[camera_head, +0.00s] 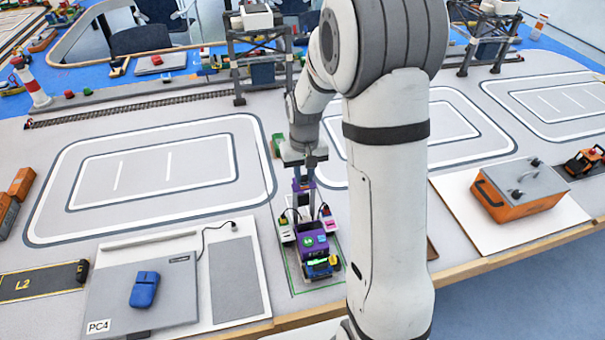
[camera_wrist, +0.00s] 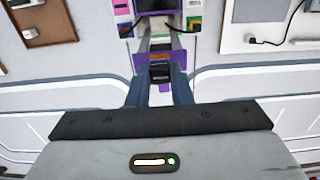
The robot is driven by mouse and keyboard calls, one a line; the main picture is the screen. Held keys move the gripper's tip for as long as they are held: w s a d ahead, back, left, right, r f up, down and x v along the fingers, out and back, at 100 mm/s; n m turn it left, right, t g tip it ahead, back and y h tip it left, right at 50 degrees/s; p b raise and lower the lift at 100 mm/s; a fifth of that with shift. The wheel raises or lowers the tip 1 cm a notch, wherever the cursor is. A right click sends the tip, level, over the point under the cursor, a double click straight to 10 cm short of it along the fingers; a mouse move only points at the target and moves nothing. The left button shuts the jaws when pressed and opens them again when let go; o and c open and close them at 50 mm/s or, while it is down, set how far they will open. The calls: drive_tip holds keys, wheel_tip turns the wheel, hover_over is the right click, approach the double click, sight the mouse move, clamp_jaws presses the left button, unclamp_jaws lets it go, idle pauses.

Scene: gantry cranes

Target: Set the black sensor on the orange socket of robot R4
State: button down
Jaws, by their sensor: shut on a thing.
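A small mobile robot with purple, white and black parts (camera_head: 313,243), which I take to be R4, stands inside a green outline near the table's front edge. It also shows at the top of the wrist view (camera_wrist: 158,28). My gripper (camera_head: 303,192) points down over the rear part of this robot. In the wrist view my gripper (camera_wrist: 160,82) is shut on a small black block, the sensor (camera_wrist: 159,74). A purple part with a thin orange-brown strip (camera_wrist: 160,58) lies right beside the block. I cannot tell whether they touch. The number R4 is not readable.
An orange toolbox (camera_head: 518,190) stands on a white board at right. Gantry cranes (camera_head: 262,62) stand behind. White-lined floor (camera_head: 150,175) is clear.

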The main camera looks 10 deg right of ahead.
drive_tip(key=shift+f+b, duration=0.35)
drive_tip(key=shift+f, duration=0.05)
idle(0.4)
drive_tip(key=c, duration=1.2)
unclamp_jaws()
drive_tip(key=shift+c, duration=0.2)
wheel_tip(320, 180, up, 8)
drive_tip(key=shift+f+b, duration=0.15)
drive_tip(key=shift+b, duration=0.45)
drive_tip(key=shift+s+r, duration=0.15)
drive_tip(key=shift+r, duration=0.15)
drive_tip(key=s+r+t, duration=0.1)
drive_tip(key=s+r, duration=0.2)
drive_tip(key=s, duration=0.7)
drive_tip(key=s+r+t, duration=0.2)
drive_tip(key=s+r, duration=0.2)
drive_tip(key=s, duration=0.7)
drive_tip(key=shift+s+a, duration=0.2)
drive_tip(key=shift+a, duration=0.05)
